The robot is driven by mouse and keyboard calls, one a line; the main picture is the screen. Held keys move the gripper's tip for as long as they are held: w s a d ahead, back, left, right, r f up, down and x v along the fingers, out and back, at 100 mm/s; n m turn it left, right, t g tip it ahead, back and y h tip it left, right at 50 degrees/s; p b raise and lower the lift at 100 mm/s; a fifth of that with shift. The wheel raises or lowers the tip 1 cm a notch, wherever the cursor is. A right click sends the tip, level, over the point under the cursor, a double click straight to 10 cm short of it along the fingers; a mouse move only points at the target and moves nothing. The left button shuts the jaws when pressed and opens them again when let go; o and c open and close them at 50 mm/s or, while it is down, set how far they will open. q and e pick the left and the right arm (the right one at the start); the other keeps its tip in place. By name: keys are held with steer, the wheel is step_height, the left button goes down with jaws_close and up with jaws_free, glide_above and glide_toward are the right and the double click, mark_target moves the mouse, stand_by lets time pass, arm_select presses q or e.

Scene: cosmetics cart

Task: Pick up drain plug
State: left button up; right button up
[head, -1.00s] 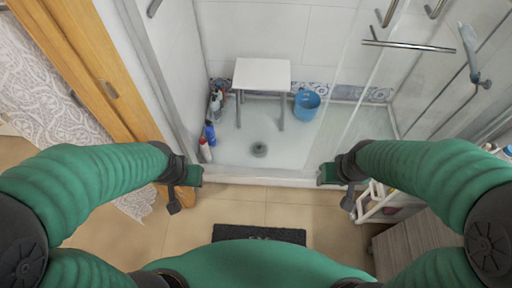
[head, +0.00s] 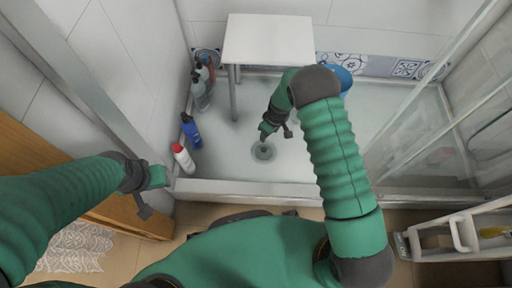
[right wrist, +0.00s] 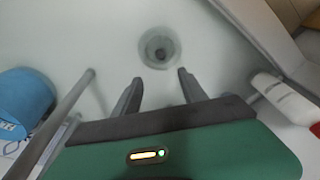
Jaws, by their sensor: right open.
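The drain plug (head: 264,151) is a small dark round piece in the drain of the shower floor. In the right wrist view the drain plug (right wrist: 159,53) sits inside a grey ring, just beyond my fingertips. My right gripper (head: 268,132) reaches down into the shower just above and behind the drain. In the right wrist view my right gripper (right wrist: 158,78) is open, its two dark fingers apart with nothing between them. My left gripper (head: 160,178) is near the shower's left front edge, away from the drain; its fingers are not clear.
A white stool (head: 268,42) stands at the back, its leg left of my right arm. Bottles, including a blue one (head: 191,130) and a white one with a red cap (head: 183,158), line the left wall. A blue bucket (right wrist: 25,103) is partly hidden behind my arm. The raised shower sill (head: 240,190) runs along the front.

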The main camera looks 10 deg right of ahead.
steer(key=f+b, duration=0.2)
steer(key=f, duration=0.1)
steer(key=f+b, duration=0.2)
steer(key=f, duration=0.2)
steer(key=w+f+b, duration=0.1)
steer(key=f+b, duration=0.1)
steer(key=f, duration=0.2)
steer(key=shift+w+a+f, duration=0.1)
steer(key=shift+a+f, duration=0.05)
steer(key=shift+a, duration=0.25)
steer(key=f+b, duration=0.5)
steer(key=shift+w+a, duration=0.15)
steer(key=shift+a, duration=0.05)
steer(key=shift+r, duration=0.15)
jaws_close()
